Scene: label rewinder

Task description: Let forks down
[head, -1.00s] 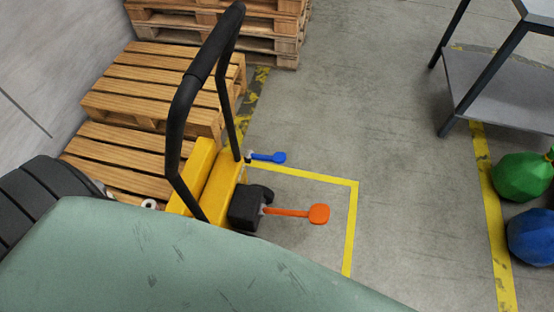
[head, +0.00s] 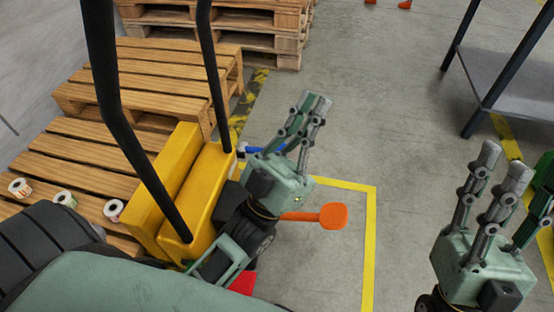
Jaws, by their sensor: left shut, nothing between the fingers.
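The yellow pallet truck (head: 183,172) with its tall black handle (head: 123,125) stands at the left, against a wooden pallet. Its forks are not visible. An orange-ended lever (head: 333,216) sticks out to the right at its base, its inner part hidden behind my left gripper. A blue lever (head: 254,150) is partly covered by that gripper. My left gripper (head: 317,103) is shut and empty, in front of both levers in the picture; I cannot tell whether it touches either. My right gripper (head: 519,178) is open and empty at the lower right, away from the truck.
Wooden pallets (head: 85,150) lie at the left, with several label rolls (head: 63,199) on the near one. A grey table (head: 515,85) stands at the upper right. Yellow floor lines (head: 370,240) border a clear patch. A red part (head: 243,283) shows low beside the truck.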

